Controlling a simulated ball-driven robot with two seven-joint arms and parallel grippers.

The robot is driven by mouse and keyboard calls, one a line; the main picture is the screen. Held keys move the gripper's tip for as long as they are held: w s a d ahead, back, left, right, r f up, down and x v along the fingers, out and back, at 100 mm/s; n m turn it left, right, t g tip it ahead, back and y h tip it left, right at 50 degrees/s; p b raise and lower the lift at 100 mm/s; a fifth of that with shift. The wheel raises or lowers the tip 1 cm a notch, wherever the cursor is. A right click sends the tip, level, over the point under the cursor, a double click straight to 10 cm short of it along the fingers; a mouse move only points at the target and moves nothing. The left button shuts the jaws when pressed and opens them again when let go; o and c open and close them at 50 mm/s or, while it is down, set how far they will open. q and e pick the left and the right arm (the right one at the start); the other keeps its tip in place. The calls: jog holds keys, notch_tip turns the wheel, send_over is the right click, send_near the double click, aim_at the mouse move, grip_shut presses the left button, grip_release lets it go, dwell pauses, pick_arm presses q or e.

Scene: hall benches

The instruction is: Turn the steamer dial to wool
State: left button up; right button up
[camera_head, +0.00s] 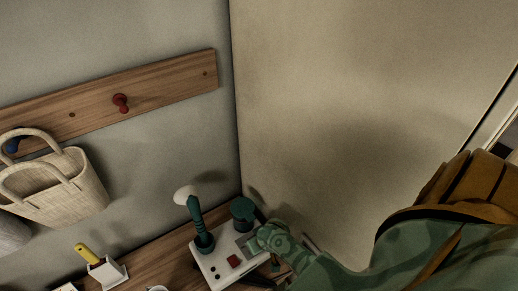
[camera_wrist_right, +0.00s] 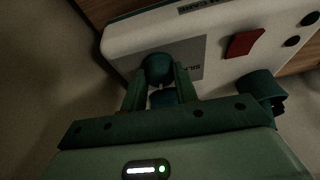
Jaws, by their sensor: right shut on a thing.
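The steamer's white base (camera_head: 219,268) stands on the wooden bench in the head view. The right wrist view shows its white face (camera_wrist_right: 122,42) close up, with a grey label plate (camera_wrist_right: 200,58) whose lettering seems to read "SILK". The round dark green dial (camera_wrist_right: 157,67) sits on this plate, between the two fingers of my right gripper (camera_wrist_right: 160,88), which is shut on it. In the head view my right gripper (camera_head: 256,244) covers the dial. The dial's pointer and the other settings are hidden or too dark to read. My left gripper is not in view.
A red square switch (camera_wrist_right: 244,43) and dark round knobs (camera_wrist_right: 292,41) are beside the dial. A green wand with white head (camera_head: 196,215) and a green cylinder (camera_head: 242,212) stand on the base. A beige panel rises close behind. A woven bag (camera_head: 58,190) hangs left.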

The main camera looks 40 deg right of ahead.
jog(key=shift+d+n+y+p, duration=0.1)
jog(key=shift+n+y+p, duration=0.4)
jog(key=shift+n, duration=0.9)
jog(key=o, duration=1)
jog(key=shift+w, duration=0.1)
jog(key=p+v, duration=0.2)
jog(key=v, duration=1.4)
jog(key=shift+d+r+p, duration=0.1)
jog(key=shift+p, duration=0.2)
